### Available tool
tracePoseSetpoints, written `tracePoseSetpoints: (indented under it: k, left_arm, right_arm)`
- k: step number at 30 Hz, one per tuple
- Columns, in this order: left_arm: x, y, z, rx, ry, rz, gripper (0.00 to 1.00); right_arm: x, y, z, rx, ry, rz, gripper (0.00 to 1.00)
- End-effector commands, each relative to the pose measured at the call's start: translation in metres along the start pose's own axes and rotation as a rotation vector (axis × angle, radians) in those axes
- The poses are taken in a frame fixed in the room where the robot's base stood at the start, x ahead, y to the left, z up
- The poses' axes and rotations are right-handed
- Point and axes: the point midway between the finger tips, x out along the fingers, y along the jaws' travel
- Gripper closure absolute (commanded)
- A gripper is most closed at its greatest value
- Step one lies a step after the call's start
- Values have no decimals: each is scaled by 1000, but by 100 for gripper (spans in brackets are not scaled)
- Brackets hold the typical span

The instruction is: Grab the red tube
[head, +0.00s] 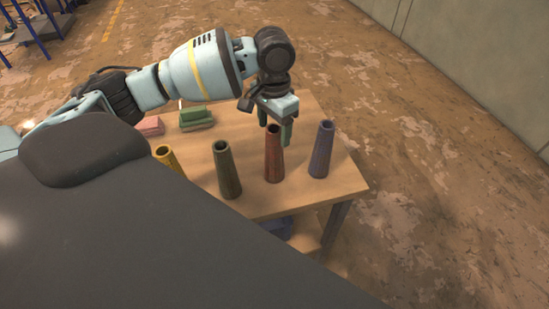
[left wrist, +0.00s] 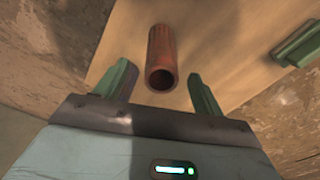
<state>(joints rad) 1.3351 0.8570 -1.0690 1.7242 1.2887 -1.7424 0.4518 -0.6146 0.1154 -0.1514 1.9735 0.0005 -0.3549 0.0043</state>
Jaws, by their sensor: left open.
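The red tube (head: 273,155) stands upright on the wooden table, third from the left in a row of tubes. My left gripper (head: 275,130) is open and points down at the top of the red tube, with a green finger on either side in the picture. In the left wrist view the red tube (left wrist: 161,62) shows its open top end, lying between and ahead of the two green fingers (left wrist: 160,88). I see no contact between the fingers and the tube. My right gripper does not show.
A yellow tube (head: 167,158) and a dark green tube (head: 227,170) stand left of the red one, and a blue-purple tube (head: 321,150) stands right. Green blocks (head: 194,117) and a pink block (head: 150,126) lie farther back on the table (head: 296,192). The right table edge is close.

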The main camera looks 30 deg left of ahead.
Motion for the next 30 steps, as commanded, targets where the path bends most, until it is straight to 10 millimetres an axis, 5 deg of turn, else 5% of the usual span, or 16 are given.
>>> tracePoseSetpoints:
  k: [10,20,30]
  left_arm:
    - [44,-2,-1,0,-3,-1,31]
    - [50,-2,-2,0,1,-1,31]
    - [50,-2,-2,0,0,-1,74]
  right_arm:
    - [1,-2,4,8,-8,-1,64]
    - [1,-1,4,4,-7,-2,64]
    - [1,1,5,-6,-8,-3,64]
